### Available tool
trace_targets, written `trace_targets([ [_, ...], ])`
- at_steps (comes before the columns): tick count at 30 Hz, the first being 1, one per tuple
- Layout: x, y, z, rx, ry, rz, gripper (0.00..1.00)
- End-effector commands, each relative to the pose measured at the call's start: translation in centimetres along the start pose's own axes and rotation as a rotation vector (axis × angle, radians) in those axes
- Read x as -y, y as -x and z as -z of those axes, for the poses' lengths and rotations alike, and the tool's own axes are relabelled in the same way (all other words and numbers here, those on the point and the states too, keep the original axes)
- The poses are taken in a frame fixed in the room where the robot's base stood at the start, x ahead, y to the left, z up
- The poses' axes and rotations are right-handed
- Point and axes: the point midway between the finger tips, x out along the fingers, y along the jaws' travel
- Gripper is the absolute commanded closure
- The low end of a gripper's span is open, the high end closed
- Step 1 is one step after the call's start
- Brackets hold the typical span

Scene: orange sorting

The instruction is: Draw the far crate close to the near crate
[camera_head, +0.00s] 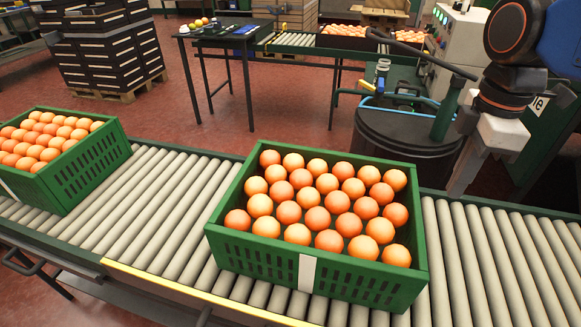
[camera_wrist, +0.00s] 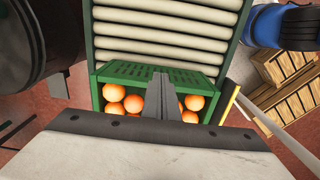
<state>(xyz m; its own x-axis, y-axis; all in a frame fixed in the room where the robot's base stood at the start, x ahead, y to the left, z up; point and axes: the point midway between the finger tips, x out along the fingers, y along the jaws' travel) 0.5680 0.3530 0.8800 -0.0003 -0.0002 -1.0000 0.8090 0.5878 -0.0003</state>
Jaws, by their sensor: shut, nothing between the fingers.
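Two green slatted crates full of oranges stand apart on the roller conveyor. The far crate (camera_head: 92,158) is at the left edge of the head view, partly cut off. The near crate (camera_head: 300,278) is at the middle right, with a white label on its front. My gripper (camera_head: 457,188) is to the right of the near crate, by the conveyor's back edge, and its fingers are together and empty. In the wrist view the shut fingers (camera_wrist: 162,76) overlap one crate (camera_wrist: 120,70) holding oranges. I cannot tell whether they touch it.
Bare rollers (camera_head: 150,205) lie between the crates, and more lie right of the near crate. A dark drum (camera_head: 405,135) stands behind the conveyor. A table (camera_head: 215,36), stacked black crates (camera_head: 100,50) and another conveyor (camera_head: 292,39) are farther back.

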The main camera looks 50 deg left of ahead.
Motion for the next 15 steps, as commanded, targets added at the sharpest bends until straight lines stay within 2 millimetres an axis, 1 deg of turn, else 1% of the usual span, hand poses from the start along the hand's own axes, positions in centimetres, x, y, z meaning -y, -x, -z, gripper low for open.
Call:
trace_targets([
  [4, 0.0, -0.3, 0.0, 0.000, 0.000, 0.000, 1.00],
  [8, 0.0, -1.1, 0.0, 0.000, 0.000, 0.000, 1.00],
  [15, 0.0, -3.6, 0.0, 0.000, 0.000, 0.001, 1.00],
])
